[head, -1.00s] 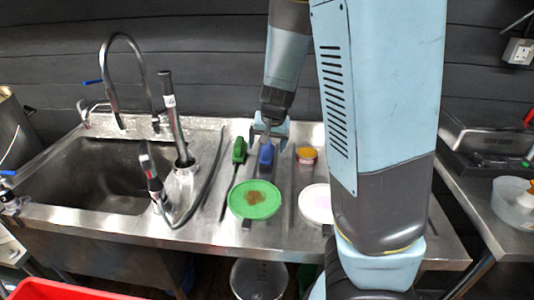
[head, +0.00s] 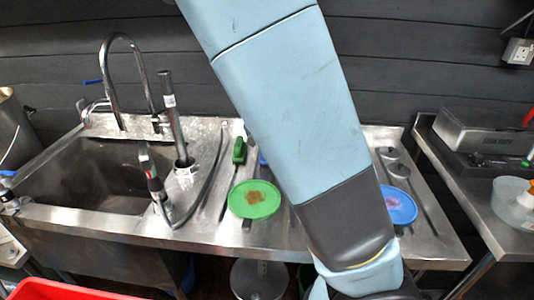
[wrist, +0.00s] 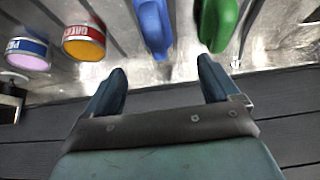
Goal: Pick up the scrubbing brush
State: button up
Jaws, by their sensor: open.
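Two brush-like things lie side by side on the steel drainboard: a green one (head: 239,151) and a blue one (head: 262,158), mostly hidden behind my arm in the head view. The wrist view shows the blue one (wrist: 153,25) and the green one (wrist: 217,22) at the top, cut off by the frame. I cannot tell which is the scrubbing brush. My gripper (wrist: 162,71) is open and empty, its fingertips apart from both. The blue one lies beyond the gap between the fingers, the green one beyond the right finger. The head view hides my gripper.
Two tins, one red-labelled (wrist: 84,42) and one blue-labelled (wrist: 27,53), stand left in the wrist view. A stained green disc (head: 254,200) and a blue disc (head: 399,206) lie at the drainboard's front. The sink (head: 95,175) and tap (head: 109,62) are left; a dark wall (head: 410,60) is behind.

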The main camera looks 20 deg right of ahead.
jog(key=shift+x, duration=3.25)
jog(key=shift+f, duration=0.1)
jog(key=shift+d+x, duration=0.25)
jog(key=shift+x, duration=2.25)
jog(key=shift+a, duration=0.1)
jog(key=c, duration=1.3)
